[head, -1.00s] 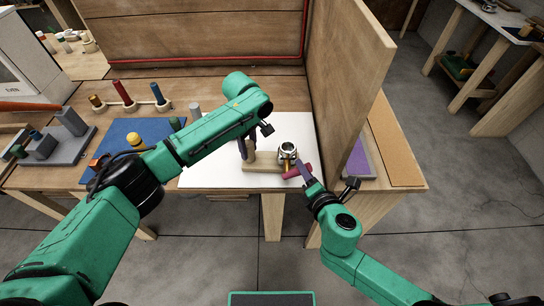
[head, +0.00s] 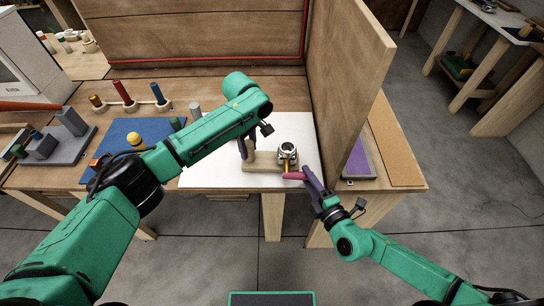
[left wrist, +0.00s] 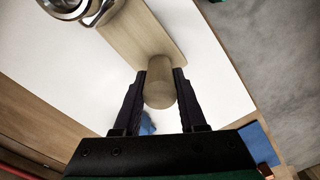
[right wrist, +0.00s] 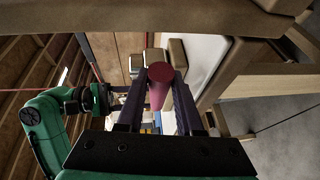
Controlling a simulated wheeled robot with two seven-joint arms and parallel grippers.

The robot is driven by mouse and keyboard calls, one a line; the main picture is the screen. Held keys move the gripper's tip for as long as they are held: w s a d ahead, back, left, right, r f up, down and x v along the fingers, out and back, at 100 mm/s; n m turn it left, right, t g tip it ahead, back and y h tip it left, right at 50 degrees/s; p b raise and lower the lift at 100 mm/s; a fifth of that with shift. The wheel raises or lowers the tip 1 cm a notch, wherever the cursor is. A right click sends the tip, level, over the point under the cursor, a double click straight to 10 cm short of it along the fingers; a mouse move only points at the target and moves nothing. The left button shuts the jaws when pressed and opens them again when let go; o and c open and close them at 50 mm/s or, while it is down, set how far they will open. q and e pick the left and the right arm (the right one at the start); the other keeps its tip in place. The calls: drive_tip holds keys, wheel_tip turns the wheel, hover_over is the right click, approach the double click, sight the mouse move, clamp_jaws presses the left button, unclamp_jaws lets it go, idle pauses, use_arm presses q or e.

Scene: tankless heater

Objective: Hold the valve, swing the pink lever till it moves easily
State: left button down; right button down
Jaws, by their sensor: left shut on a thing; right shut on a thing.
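The valve is a silver metal body (head: 287,151) on a wooden base (head: 262,166), which lies on a white board; it also shows in the left wrist view (left wrist: 70,8). A pink lever (head: 295,176) sticks out below the valve. My left gripper (left wrist: 160,85) is shut on a round wooden post (left wrist: 159,92) at the left end of the base. My right gripper (right wrist: 158,82) is shut on the pink lever, whose round end (right wrist: 160,73) faces the right wrist camera.
An upright wooden panel (head: 345,80) stands close to the right of the valve. A blue mat (head: 120,135) with a yellow-topped piece lies at left. A purple pad (head: 360,160) lies beyond the panel. Floor is open at front right.

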drive_tip(key=shift+d+f, duration=0.2)
drive_tip(key=c, duration=0.6)
unclamp_jaws()
drive_tip(key=shift+o, duration=1)
drive_tip(key=shift+a, duration=0.15)
drive_tip(key=v, duration=1.2)
